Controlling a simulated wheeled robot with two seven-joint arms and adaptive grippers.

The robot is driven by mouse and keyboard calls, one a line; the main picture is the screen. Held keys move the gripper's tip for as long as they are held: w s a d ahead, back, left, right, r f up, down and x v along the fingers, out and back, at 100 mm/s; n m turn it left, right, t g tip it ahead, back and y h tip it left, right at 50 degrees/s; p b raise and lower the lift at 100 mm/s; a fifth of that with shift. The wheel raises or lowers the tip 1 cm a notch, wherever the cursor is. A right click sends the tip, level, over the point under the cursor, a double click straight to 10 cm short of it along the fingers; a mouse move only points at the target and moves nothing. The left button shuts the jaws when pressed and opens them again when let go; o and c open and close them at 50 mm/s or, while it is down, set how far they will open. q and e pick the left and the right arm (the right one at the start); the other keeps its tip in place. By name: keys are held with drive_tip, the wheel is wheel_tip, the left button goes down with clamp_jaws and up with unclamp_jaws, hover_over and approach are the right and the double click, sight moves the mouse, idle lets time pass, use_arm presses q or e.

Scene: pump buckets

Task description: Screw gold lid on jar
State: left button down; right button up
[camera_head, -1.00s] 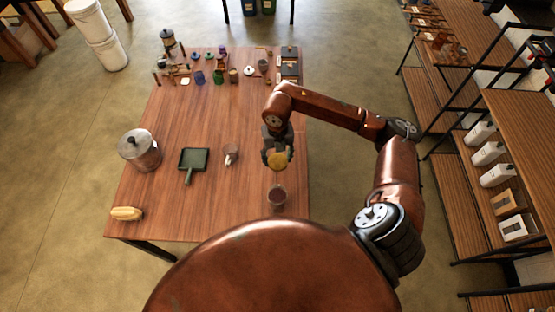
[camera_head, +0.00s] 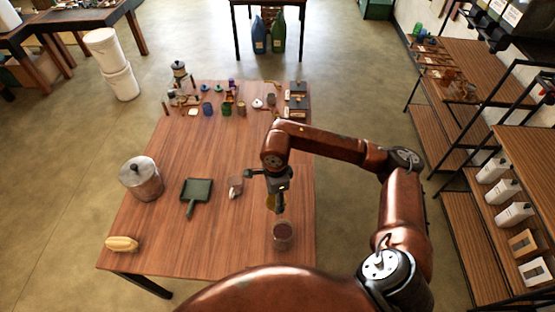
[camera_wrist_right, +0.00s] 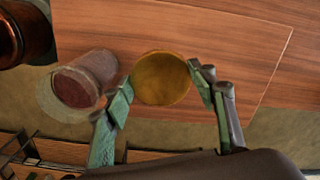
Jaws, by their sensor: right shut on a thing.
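The round gold lid (camera_wrist_right: 160,79) is held between the two fingertips of my right gripper (camera_wrist_right: 161,84) in the right wrist view. In the head view my right gripper (camera_head: 275,199) hangs over the right part of the table, and the lid (camera_head: 270,203) is partly hidden by its fingers. The jar (camera_head: 283,237), clear with dark red contents and open at the top, stands on the table just in front of the gripper. The jar also shows left of the lid in the right wrist view (camera_wrist_right: 87,80). Lid and jar appear apart. My left gripper is not in view.
The wooden table (camera_head: 170,235) also holds a clear cup (camera_head: 236,186), a dark green dustpan (camera_head: 196,194), a large metal pot (camera_head: 141,179) and a yellow object (camera_head: 122,244). Several small items crowd its far end. Shelves (camera_head: 500,165) stand at the right.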

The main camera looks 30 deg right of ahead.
sight(271, 208)
drive_tip(key=n, duration=0.1)
drive_tip(key=n+b, duration=0.1)
drive_tip(key=n, duration=0.1)
drive_tip(key=a+n, duration=0.1)
drive_tip(key=n, duration=0.1)
drive_tip(key=shift+s+f, duration=0.15)
drive_tip(key=shift+f, duration=0.2)
drive_tip(key=n, duration=0.2)
drive_tip(key=n+b, duration=0.1)
drive_tip(key=n, duration=0.2)
drive_tip(key=shift+s+a+f+n+b, duration=0.2)
drive_tip(key=shift+s+a+n+b, duration=0.05)
drive_tip(key=shift+a+n+b, duration=0.1)
drive_tip(key=n, duration=0.3)
drive_tip(key=n+b, duration=0.1)
drive_tip(key=shift+s+a+f+n, duration=0.15)
drive_tip(key=shift+s+a+n, duration=0.1)
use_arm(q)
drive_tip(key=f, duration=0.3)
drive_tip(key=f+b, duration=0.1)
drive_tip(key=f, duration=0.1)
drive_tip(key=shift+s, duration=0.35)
use_arm(e)
drive_tip(key=n, duration=0.4)
drive_tip(key=shift+s+a+n, duration=0.2)
drive_tip(key=shift+a+n, duration=0.05)
drive_tip(key=shift+n, duration=0.05)
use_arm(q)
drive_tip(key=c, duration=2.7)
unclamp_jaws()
